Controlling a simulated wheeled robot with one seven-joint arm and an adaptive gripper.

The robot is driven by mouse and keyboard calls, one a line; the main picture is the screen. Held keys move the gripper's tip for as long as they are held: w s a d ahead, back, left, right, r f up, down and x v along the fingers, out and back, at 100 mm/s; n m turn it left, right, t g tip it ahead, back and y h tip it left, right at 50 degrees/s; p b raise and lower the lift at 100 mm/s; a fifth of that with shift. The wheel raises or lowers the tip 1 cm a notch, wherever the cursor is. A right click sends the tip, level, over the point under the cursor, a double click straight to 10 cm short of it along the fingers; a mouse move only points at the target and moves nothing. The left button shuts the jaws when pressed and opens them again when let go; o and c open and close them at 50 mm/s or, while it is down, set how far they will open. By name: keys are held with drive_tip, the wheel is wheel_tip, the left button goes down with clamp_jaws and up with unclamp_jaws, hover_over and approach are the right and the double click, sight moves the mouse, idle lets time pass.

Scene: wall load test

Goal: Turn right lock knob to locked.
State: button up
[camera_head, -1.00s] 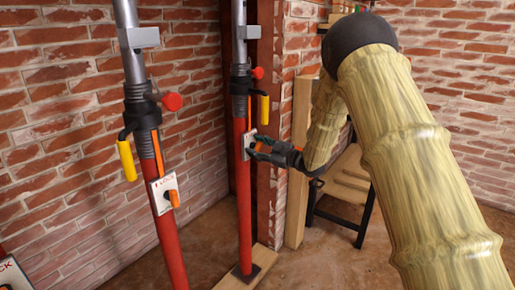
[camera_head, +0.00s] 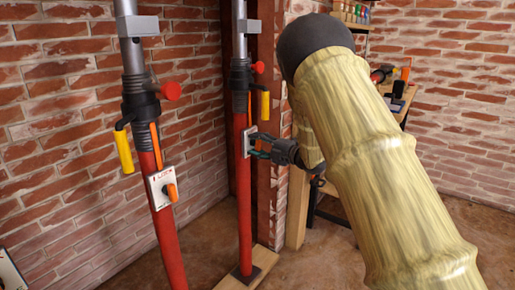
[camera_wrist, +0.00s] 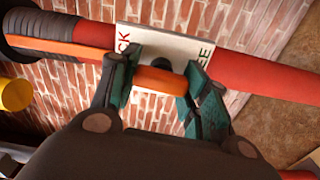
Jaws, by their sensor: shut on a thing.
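The right lock knob (camera_wrist: 160,80) is an orange lever on a white plate (camera_wrist: 170,42) fixed to the right red post (camera_wrist: 270,75). In the wrist view, partly covered lettering on the plate ends in "CK" at the left and "EE" at the right. My gripper (camera_wrist: 165,72) has its green fingers closed on the knob, one on either side. In the head view, my gripper (camera_head: 260,146) is at the plate on the right post (camera_head: 244,210). The knob's exact angle is hard to tell because the fingers cover part of it.
The left red post (camera_head: 170,245) carries a similar white plate with an orange knob (camera_head: 171,192) and a yellow handle (camera_head: 124,151). A yellow handle (camera_head: 265,106) hangs above my gripper. Brick walls stand close behind. A wooden post (camera_head: 297,210) and a workbench are at right.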

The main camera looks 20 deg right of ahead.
drive_tip(key=shift+n, duration=0.6)
drive_tip(key=o, duration=1)
drive_tip(key=v, duration=1.2)
